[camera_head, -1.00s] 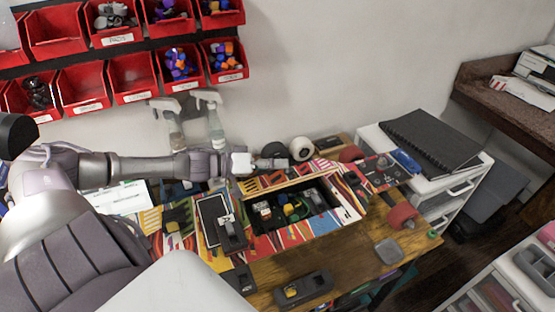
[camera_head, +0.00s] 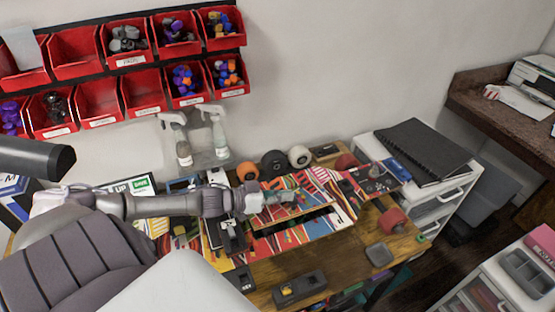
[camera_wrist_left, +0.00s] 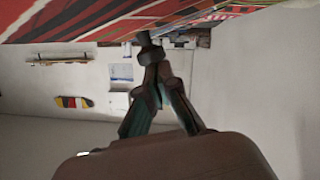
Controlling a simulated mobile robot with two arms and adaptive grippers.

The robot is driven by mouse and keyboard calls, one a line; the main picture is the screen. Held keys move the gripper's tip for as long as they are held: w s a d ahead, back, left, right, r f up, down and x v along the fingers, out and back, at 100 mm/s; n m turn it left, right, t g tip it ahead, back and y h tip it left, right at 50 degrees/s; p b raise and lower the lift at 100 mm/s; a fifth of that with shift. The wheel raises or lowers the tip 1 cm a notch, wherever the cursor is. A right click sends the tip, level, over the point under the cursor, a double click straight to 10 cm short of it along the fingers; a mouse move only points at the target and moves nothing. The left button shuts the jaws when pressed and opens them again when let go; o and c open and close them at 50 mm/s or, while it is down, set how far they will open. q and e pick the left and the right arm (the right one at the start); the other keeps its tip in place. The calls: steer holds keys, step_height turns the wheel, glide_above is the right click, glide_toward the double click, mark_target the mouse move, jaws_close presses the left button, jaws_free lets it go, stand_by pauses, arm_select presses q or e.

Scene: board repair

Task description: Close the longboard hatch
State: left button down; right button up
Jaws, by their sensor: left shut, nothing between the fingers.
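The longboard (camera_head: 285,243) lies across the workbench, with a multicoloured striped deck. Its hatch lid (camera_head: 315,188) shows the same bright pattern and sits low over the compartment, slightly tilted. A narrow dark gap (camera_head: 302,217) remains along the near side, and the contents are mostly hidden. My left gripper (camera_head: 286,197) reaches in from the left and is shut and empty, its tip over the lid. In the left wrist view the shut fingers (camera_wrist_left: 146,42) are at the red patterned surface (camera_wrist_left: 110,20); I cannot tell if they touch. My right gripper is not in view.
Wheels (camera_head: 273,162) and spray bottles (camera_head: 218,135) stand behind the board. A black tool (camera_head: 300,289) and a grey piece (camera_head: 379,254) lie in front. A white drawer unit (camera_head: 437,190) with a black notebook (camera_head: 425,150) stands right. Red bins (camera_head: 142,90) hang above.

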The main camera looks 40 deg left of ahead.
mark_target(283, 205)
arm_select(q)
steer(key=shift+f, duration=0.1)
stand_by(0.4)
step_height(283, 205, up, 9)
steer(key=s+a+f+b, duration=0.3)
steer(key=s+a+b, duration=0.2)
steer(key=s+a, duration=0.15)
steer(key=shift+n+g, duration=0.3)
steer(key=b+x, duration=0.2)
steer(key=x, duration=0.1)
steer(key=b+x, duration=0.2)
steer(key=x, duration=0.1)
steer(key=b+x, duration=0.2)
steer(key=x, duration=0.1)
steer(key=shift+w+d+r, duration=0.15)
steer(key=shift+d+r, duration=0.05)
steer(key=shift+d, duration=0.2)
steer(key=shift+d+f, duration=0.2)
steer(key=shift+f, duration=0.3)
steer(key=shift+d+f, duration=0.25)
steer(key=shift+f, duration=0.3)
steer(key=shift+s+d+f+b, duration=0.2)
steer(key=shift+s+f+b, duration=0.15)
steer(key=shift+f, duration=0.4)
